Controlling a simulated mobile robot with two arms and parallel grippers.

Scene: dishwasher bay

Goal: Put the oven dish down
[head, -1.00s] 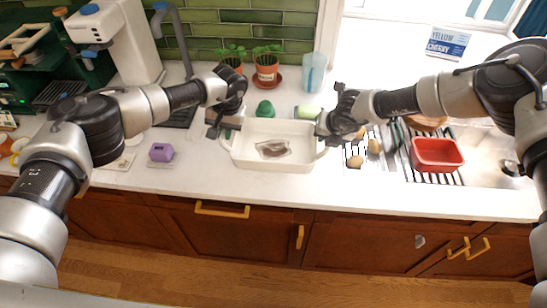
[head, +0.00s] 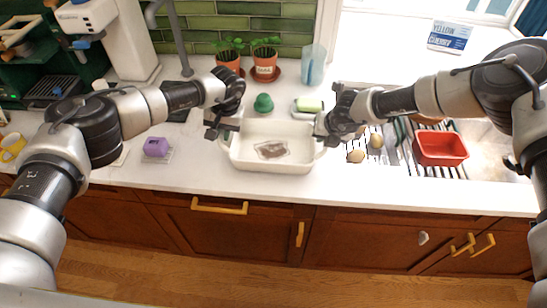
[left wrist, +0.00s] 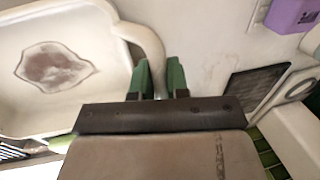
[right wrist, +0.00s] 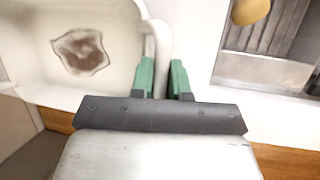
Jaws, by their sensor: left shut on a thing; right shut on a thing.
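The oven dish (head: 272,165) is white and rectangular, with a brown stain on its inside bottom. It is over the white counter in the middle of the head view; whether it touches the counter is hard to tell. My left gripper (head: 222,130) is shut on its left handle, and the green fingers also show around that handle in the left wrist view (left wrist: 160,78). My right gripper (head: 322,132) is shut on its right handle, as the right wrist view (right wrist: 164,78) shows.
A red tub (head: 440,148) and several potatoes (head: 376,141) are by the sink rack at right. A purple timer-like block (head: 155,147) is at left. A green object (head: 263,103), a sponge (head: 309,104) and potted plants (head: 265,68) stand behind. The front counter strip is clear.

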